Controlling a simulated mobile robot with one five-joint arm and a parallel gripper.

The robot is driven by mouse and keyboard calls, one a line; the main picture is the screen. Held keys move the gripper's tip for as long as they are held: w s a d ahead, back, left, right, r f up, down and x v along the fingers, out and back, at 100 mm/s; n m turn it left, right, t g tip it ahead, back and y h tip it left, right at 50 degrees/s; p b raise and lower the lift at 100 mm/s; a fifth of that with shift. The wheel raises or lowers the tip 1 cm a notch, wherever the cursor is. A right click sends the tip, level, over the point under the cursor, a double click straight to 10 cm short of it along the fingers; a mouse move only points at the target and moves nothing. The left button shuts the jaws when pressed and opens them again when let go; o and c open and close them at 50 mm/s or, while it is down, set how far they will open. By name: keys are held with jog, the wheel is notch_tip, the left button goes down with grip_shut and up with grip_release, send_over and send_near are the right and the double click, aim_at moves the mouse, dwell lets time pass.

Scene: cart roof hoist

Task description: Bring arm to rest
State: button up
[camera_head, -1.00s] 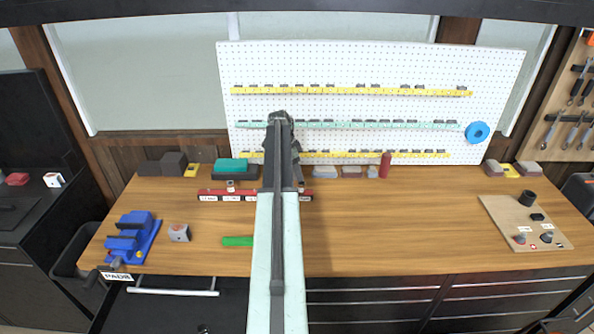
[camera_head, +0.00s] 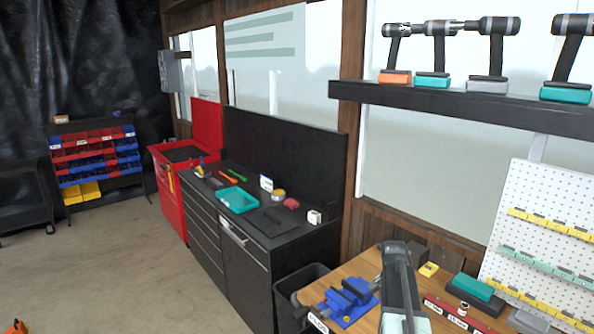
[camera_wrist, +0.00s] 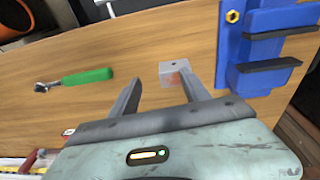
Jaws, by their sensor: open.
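My arm shows at the lower right of the head view, over the wooden workbench (camera_head: 362,263) and just right of the blue vise (camera_head: 345,298). My gripper (camera_wrist: 159,79) is open in the wrist view, its two dark fingers apart with nothing held. A small grey block (camera_wrist: 172,69) lies on the bench beyond and between the fingertips. The blue vise (camera_wrist: 262,45) is right of the fingers. A green-handled tool (camera_wrist: 86,77) lies to the left. The gripper's tips are hard to make out in the head view.
A black cabinet (camera_head: 222,262) with a teal tray (camera_head: 237,199) stands left of the bench. Beyond are a red cabinet (camera_head: 172,205) and a bin rack (camera_head: 95,150). A shelf with drills (camera_head: 460,103) hangs above the bench.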

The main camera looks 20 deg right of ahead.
jog(key=s+a+f+n+y+b, duration=0.2)
jog(key=a+n, duration=1.2)
jog(key=a, duration=2.4)
notch_tip(320, 180, down, 10)
jog(key=s+d+b, duration=0.1)
jog(key=s+b, duration=0.1)
jog(key=b, duration=0.8)
jog(key=shift+s+m, duration=0.2)
jog(key=shift+m, duration=0.1)
jog(key=shift+d, duration=0.1)
